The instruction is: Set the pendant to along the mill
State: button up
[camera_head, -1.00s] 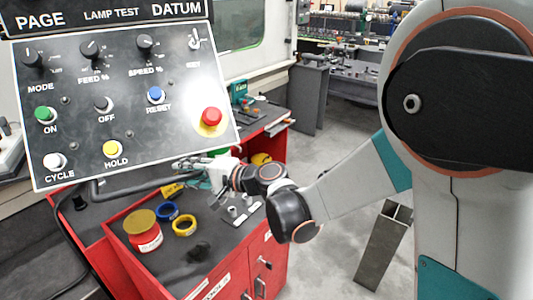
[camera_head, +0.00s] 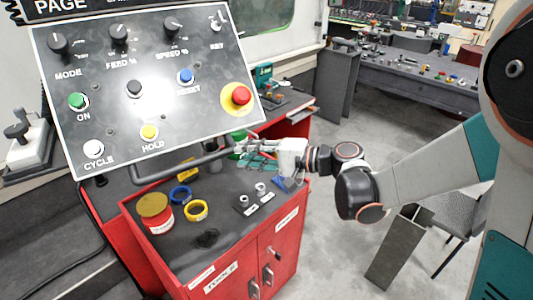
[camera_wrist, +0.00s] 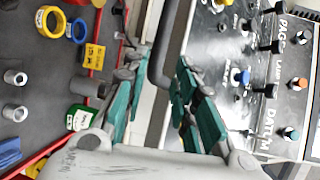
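My gripper (camera_head: 250,155) is just beyond the handle's right end. In the wrist view its teal-padded fingers (camera_wrist: 157,72) are spread apart, with the handle (camera_wrist: 160,62) showing between their tips. I cannot tell whether they touch it. No clear view of the mill's body beyond a pale panel.
A red cabinet (camera_head: 283,232) stands below, its dark top holding a red jar (camera_head: 155,218), a yellow ring (camera_head: 197,210), a blue ring (camera_head: 180,195) and small metal parts. A chair (camera_head: 462,215) and grey post (camera_head: 394,254) stand at right. Open floor (camera_head: 335,240) lies right of the cabinet.

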jog(key=v, duration=0.4)
jog(key=shift+d, duration=0.3)
jog(key=shift+s, duration=0.1)
